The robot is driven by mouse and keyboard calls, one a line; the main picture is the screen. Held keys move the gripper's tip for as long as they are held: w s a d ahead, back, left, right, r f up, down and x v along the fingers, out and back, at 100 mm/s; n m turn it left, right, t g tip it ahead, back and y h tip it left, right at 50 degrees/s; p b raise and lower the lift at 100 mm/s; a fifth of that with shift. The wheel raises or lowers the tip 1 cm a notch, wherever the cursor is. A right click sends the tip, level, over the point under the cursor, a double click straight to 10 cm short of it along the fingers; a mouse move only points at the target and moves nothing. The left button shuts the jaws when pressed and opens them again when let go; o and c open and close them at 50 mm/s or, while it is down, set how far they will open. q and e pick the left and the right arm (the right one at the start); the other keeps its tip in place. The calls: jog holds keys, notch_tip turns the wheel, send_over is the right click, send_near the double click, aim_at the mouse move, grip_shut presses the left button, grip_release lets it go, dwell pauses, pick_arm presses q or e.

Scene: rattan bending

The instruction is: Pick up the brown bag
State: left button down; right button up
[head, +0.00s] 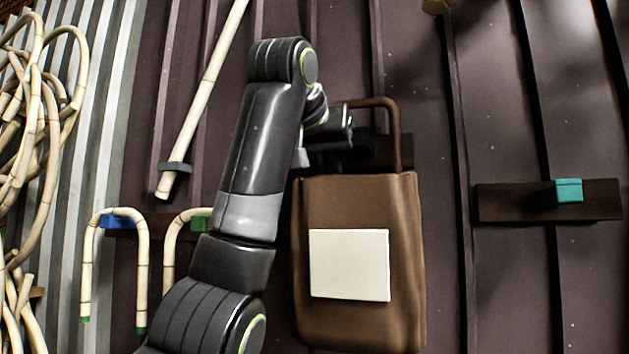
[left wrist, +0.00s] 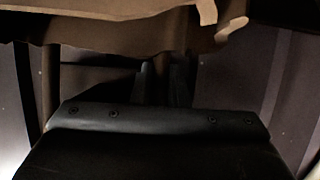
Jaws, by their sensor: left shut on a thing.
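The brown bag (head: 410,245) hangs upright against the dark ribbed wall in the head view, with a cream patch on its front and a brown loop handle (head: 394,125) on top. My left arm comes up from below, and its gripper (head: 340,155) is at the handle just above the bag's top edge. The left gripper is shut on the bag, at the handle; its fingertips are hard to make out in shadow. In the left wrist view, brown material of the bag (left wrist: 120,32) fills the top, close to the dark gripper (left wrist: 160,85). My right gripper is not in view.
A dark board (head: 500,202) with a teal block (head: 568,191) is on the wall at right. Bent cane pieces (head: 141,265) with blue and green holders, a straight cane (head: 205,90) and coiled rattan (head: 40,150) are at left. The wall between bag and right board is clear.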

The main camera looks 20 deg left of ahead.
pick_arm(q)
jog(key=shift+r, duration=0.9)
jog(key=s+d+b, duration=0.1)
jog(key=s+b, duration=1.2)
jog(key=s, duration=0.7)
jog(key=shift+d+r, duration=0.25)
jog(key=shift+r, duration=0.05)
jog(key=shift+s, duration=0.1)
